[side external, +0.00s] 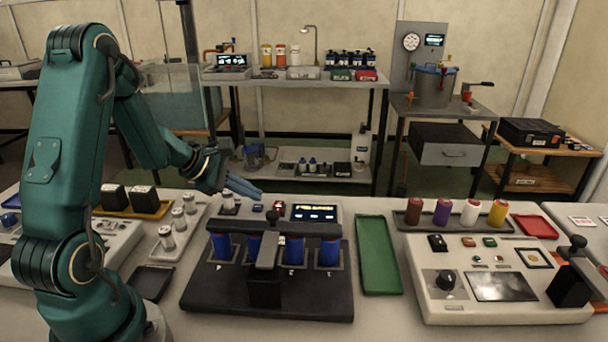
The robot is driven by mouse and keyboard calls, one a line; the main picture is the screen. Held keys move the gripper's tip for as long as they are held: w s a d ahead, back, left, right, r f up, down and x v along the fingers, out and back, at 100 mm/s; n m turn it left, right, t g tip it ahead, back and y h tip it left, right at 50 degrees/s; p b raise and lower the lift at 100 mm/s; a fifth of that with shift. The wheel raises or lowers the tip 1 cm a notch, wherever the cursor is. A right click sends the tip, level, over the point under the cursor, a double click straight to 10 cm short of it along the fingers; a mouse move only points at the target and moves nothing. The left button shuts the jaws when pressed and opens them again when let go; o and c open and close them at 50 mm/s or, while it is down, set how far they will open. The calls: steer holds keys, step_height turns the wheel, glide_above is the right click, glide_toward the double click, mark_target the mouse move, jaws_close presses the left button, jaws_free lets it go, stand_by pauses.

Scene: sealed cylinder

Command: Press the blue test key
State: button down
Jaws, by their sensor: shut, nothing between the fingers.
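The test device (268,290) is a dark base holding several blue cylinders (295,252) under a dark bar with a central lever. Its light rear panel carries a lit display (314,212), a small key that looks blue (258,208), a red-and-white key (279,206) and a grey-topped knob (229,199). My gripper (258,191) reaches in from the left, its slim blue-grey fingers shut and empty. In the picture its tips lie just above the small blue key. They appear apart from it, but the height gap is hard to judge.
A green tray (378,258) lies right of the device, beside a control box (490,308) with a dark screen. Behind that box, a tray holds several coloured bottles (442,212). Grey-capped cylinders (178,219) and a black tray (151,283) are at left. Shelves stand behind.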

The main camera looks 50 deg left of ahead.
mark_target(252, 211)
steer(key=shift+f, duration=0.2)
steer(key=shift+f, duration=0.25)
steer(key=shift+f, duration=0.35)
stand_by(0.8)
stand_by(0.3)
steer(key=shift+r, duration=0.8)
step_height(252, 211, up, 5)
stand_by(0.4)
stand_by(0.4)
